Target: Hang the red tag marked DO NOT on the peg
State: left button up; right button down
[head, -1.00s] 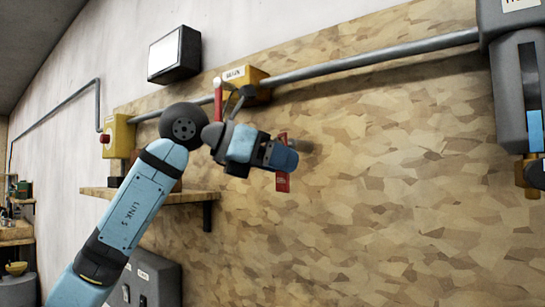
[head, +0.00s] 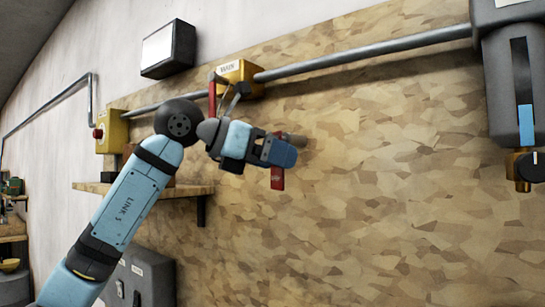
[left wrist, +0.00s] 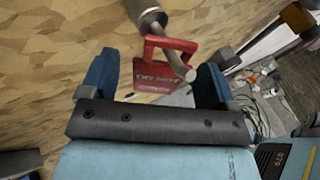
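The red tag (left wrist: 150,80) marked DO NOT shows in the left wrist view, with an open loop at its top. The grey metal peg (left wrist: 152,18) comes from the wall and its thin end appears to pass through the loop. My left gripper (left wrist: 157,82) is open, with a blue finger on each side of the tag and a gap visible at the left finger. In the head view my left gripper (head: 283,152) is close to the wall board. It hides most of the tag (head: 277,179) and part of the peg (head: 297,140). My right gripper is out of view.
A yellow box (head: 238,73) and a conduit (head: 370,52) run above my left gripper. A wooden shelf (head: 180,190) is below left. A grey wall unit (head: 500,75) stands at the far right. The board right of the gripper is clear.

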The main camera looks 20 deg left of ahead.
pick_arm(q)
jog(key=b+v, duration=0.2)
jog(key=v, duration=1.2)
jog(key=shift+b, duration=0.3)
